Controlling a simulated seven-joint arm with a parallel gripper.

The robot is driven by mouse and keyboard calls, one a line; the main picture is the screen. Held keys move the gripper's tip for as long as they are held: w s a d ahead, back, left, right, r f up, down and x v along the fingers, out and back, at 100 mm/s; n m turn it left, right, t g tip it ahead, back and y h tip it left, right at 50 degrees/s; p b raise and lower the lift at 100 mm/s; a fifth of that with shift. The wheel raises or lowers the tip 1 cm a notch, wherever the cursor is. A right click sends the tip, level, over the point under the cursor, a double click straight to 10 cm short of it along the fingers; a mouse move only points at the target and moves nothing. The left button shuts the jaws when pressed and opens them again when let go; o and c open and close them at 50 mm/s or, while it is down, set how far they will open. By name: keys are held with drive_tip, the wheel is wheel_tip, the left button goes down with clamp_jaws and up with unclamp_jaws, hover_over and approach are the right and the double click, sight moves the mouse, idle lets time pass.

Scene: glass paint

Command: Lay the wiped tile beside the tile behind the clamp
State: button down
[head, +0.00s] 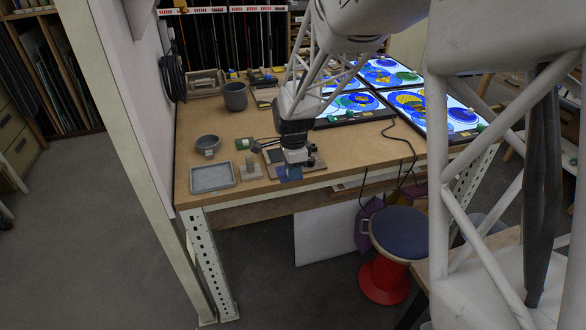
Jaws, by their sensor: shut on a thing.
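My gripper (296,163) is over the front edge of the workbench, pointing down. It is shut on a small blue tile (289,174), which shows just below the fingers. I cannot tell whether the tile touches the bench. To its left stands a small pale block with an upright post (250,170), which may be the clamp.
A grey tray (212,178) lies at the bench's front left, with a grey bowl (207,143) behind it. A dark pot (235,97) stands farther back. Lit glass panels (352,104) fill the right side. The wooden bench top (200,115) is bare at left.

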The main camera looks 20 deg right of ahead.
idle(0.3)
drive_tip(key=w, duration=1.8)
drive_tip(key=w+d, duration=0.1)
drive_tip(key=w, duration=0.9)
drive_tip(key=shift+f, duration=0.15)
drive_tip(key=shift+f, duration=0.15)
drive_tip(key=shift+f, duration=2.25)
drive_tip(key=shift+f, duration=0.6)
drive_tip(key=c, duration=0.9)
unclamp_jaws()
wheel_tip(320, 180, up, 8)
